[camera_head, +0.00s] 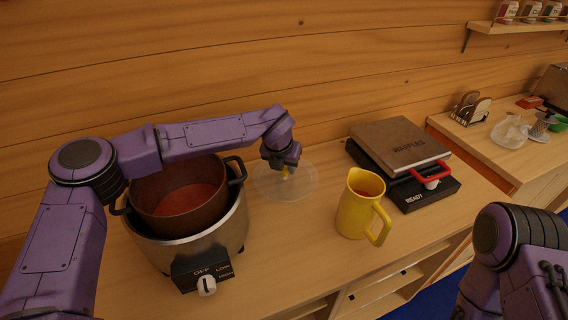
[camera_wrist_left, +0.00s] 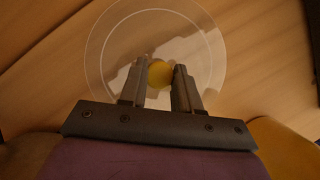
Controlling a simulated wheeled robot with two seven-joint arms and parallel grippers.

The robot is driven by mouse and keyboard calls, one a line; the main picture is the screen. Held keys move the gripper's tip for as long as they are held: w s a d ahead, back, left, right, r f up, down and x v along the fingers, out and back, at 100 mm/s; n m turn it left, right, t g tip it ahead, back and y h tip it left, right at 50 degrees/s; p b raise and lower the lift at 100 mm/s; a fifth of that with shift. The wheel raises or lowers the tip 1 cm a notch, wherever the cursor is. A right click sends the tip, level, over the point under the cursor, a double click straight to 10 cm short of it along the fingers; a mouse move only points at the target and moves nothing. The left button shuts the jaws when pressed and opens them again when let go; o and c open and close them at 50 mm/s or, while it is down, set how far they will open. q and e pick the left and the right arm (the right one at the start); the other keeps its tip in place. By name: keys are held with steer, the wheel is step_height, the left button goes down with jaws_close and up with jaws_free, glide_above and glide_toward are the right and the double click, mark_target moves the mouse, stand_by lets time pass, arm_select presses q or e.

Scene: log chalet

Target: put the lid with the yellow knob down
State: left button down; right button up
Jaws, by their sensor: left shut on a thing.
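The clear round lid (camera_head: 300,185) is at the middle of the counter, right of the pot, close to the counter surface. I cannot tell for sure whether it touches the wood. Its yellow knob (camera_head: 286,172) sits between the fingers of my left gripper (camera_head: 284,168), which is shut on it. In the left wrist view the lid (camera_wrist_left: 205,50) spreads beyond the fingers, and the yellow knob (camera_wrist_left: 160,73) is between the fingertips of the left gripper (camera_wrist_left: 160,76). My right arm shows at the lower right, but its gripper is out of view.
A brown pot (camera_head: 160,222) of red soup sits in a silver cooker (camera_head: 237,225) with a dial. A yellow jug (camera_head: 352,214) stands right of the lid. Bare counter lies in front of the lid.

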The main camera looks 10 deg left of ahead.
arm_select(q)
steer(key=shift+a+f, duration=0.1)
steer(key=shift+f, duration=0.25)
steer(key=c, duration=0.8)
jaws_free()
steer(key=shift+r, duration=0.25)
steer(key=shift+s+r, duration=0.15)
steer(key=shift+r, duration=0.15)
steer(key=b+v, duration=0.2)
steer(key=v, duration=0.9)
steer(key=shift+s+r, duration=0.1)
steer(key=shift+s, duration=0.05)
